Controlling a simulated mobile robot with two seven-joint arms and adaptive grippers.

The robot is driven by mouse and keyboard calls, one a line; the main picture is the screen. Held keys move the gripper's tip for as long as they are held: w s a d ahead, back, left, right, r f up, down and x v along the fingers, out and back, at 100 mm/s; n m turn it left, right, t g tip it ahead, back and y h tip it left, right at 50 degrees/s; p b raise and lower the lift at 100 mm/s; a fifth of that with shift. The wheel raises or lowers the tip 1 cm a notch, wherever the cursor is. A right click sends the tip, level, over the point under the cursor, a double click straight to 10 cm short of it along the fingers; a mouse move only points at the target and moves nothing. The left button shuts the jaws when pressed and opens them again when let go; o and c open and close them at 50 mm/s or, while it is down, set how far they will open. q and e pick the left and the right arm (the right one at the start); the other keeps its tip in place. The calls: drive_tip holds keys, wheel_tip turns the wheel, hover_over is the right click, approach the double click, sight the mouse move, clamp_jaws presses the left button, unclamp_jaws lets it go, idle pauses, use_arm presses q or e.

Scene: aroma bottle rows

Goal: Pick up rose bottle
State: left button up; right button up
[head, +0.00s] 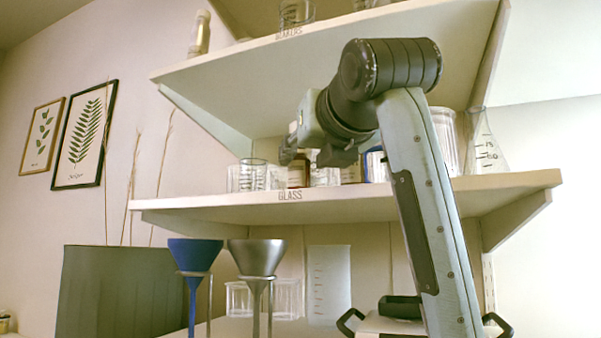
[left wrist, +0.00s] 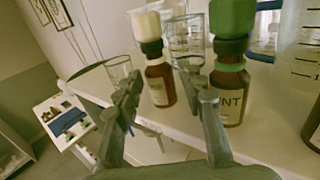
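A brown bottle with a white cap, dark collar and pale label (left wrist: 160,84) stands upright on the shelf in the left wrist view; its label is too small to read, so I cannot tell whether it is the rose bottle. My left gripper (left wrist: 158,92) is open, with its fingers pointing at this bottle and one to each side of it in the picture. A brown bottle with a green cap (left wrist: 229,95), its label ending in "NT", stands to the right, beyond the right finger. In the head view my left gripper (head: 312,150) is at the middle shelf. My right gripper is not in view.
The middle shelf (head: 225,203), marked "GLASS", also holds beakers (head: 252,175) and a flask (head: 487,145). An upper shelf (head: 215,75) hangs above my arm. Below stand a blue funnel (head: 195,253) and a grey funnel (head: 256,257). Another brown bottle (left wrist: 313,128) stands at the right edge.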

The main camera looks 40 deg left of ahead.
sight(303, 159)
use_arm(q)
drive_tip(key=x, duration=0.4)
drive_tip(key=shift+a+f+p, duration=0.1)
drive_tip(key=shift+f+p, duration=0.05)
drive_tip(key=shift+p, duration=0.15)
drive_tip(key=c, duration=0.9)
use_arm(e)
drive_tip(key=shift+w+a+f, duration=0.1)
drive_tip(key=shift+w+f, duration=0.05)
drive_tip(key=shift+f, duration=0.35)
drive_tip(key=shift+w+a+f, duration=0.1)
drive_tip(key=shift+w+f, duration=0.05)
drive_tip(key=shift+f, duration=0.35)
